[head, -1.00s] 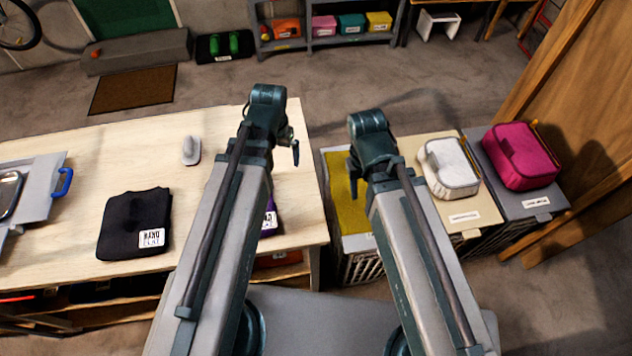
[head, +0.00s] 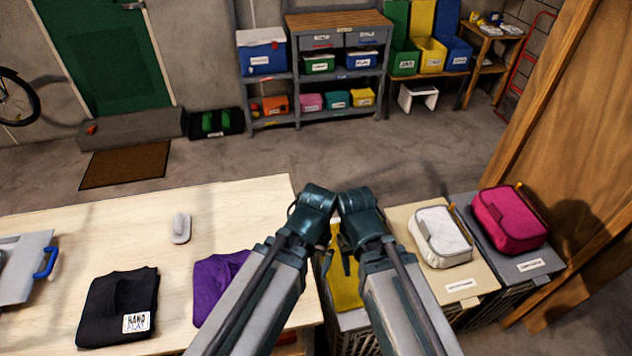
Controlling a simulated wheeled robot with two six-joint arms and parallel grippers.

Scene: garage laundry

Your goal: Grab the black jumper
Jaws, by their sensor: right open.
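The black jumper (head: 115,298) lies folded on the pale wooden table at the lower left. A white tag on its lower right corner reads "HAND" with a second line like "FLAT". My left arm reaches in over the table's right end, and its gripper (head: 296,220) is well to the right of the jumper, apart from it. Its jaws are mostly hidden behind the wrist. My right gripper (head: 347,264) is open and empty, over the yellow-topped bin. Nothing touches the jumper.
A purple folded garment (head: 214,284) lies right of the jumper, partly behind my left arm. A grey iron-like object (head: 181,230) and a grey board with a blue handle (head: 44,262) are also on the table (head: 100,225). White (head: 442,238) and magenta (head: 508,222) bags sit on bins at right.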

